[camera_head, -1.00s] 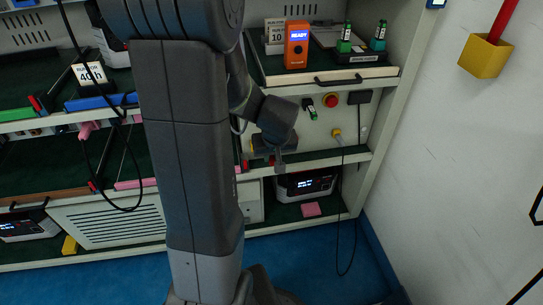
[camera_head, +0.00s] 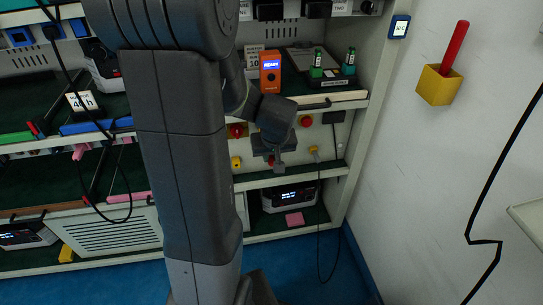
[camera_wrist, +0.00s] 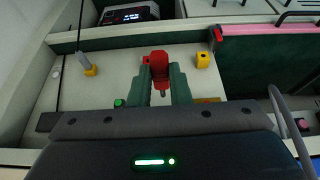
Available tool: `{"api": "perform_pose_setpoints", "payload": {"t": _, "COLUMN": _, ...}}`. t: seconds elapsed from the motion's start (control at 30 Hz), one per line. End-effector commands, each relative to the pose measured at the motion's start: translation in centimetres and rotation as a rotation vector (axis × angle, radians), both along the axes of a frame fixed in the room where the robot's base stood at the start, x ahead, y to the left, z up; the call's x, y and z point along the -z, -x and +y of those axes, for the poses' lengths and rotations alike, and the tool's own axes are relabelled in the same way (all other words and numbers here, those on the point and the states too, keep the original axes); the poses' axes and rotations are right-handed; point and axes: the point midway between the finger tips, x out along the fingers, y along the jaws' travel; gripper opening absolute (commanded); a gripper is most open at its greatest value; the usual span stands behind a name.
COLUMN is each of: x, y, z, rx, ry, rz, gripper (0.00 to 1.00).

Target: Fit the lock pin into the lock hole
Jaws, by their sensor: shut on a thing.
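My gripper (camera_wrist: 163,90) is shut on a red piece (camera_wrist: 159,66), which I take to be the lock pin. Its two green fingers stand on either side of the piece, in front of a pale panel (camera_wrist: 128,70). In the head view my gripper (camera_head: 274,165) hangs in front of the lower panel, with a small bit of red at its tip. A yellow block (camera_wrist: 203,60) with a dark spot sits on the panel, right of the piece and apart from it. I cannot tell whether that spot is the lock hole.
A yellow plug (camera_wrist: 90,70) and a green button (camera_wrist: 118,102) are on the panel to the left. A black unit (camera_head: 291,197) stands in the bay below. A red emergency button (camera_head: 306,121) and a hanging cable (camera_head: 319,225) are close on the right.

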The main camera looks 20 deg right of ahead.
Motion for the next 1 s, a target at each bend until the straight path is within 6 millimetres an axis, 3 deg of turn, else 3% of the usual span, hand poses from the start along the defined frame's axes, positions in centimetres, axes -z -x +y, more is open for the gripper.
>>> {"api": "perform_pose_setpoints", "payload": {"t": 0.5, "x": -0.1, "y": -4.5, "z": -1.1, "rx": -0.001, "ry": 0.0, "rz": 0.0, "gripper": 0.0}}
{"api": "perform_pose_setpoints", "payload": {"t": 1.0, "x": 0.0, "y": -5.4, "z": -1.3, "rx": 0.0, "ry": 0.0, "rz": 0.0, "gripper": 0.0}}
